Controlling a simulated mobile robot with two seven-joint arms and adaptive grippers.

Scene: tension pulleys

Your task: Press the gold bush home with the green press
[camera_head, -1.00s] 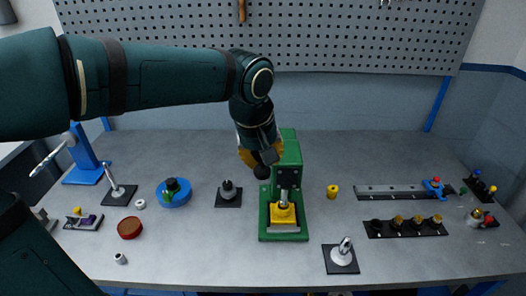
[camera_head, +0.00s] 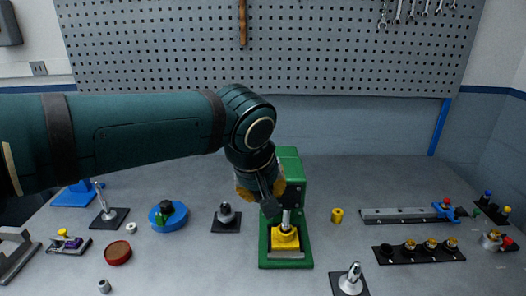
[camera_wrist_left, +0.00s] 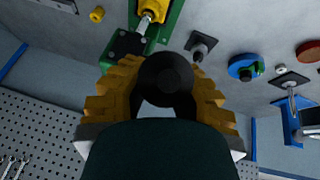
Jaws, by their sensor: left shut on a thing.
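The green press (camera_head: 291,172) stands mid-table, with its bright metal ram (camera_head: 286,219) coming down onto a yellow block (camera_head: 285,241) in its base. I cannot make out a separate gold bush under the ram. My left gripper (camera_head: 267,197) is at the press's left front. In the left wrist view my left gripper (camera_wrist_left: 166,92) is shut around a round black knob (camera_wrist_left: 166,75), which looks like the press handle's end. The yellow block also shows in the left wrist view (camera_wrist_left: 153,10). My right gripper is not in view.
A small yellow cylinder (camera_head: 337,215) stands right of the press. A black strip with several gold-topped pieces (camera_head: 395,256) and a grey rail (camera_head: 400,215) lie further right. A black-based grey part (camera_head: 226,217) and a blue pulley (camera_head: 168,217) stand left.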

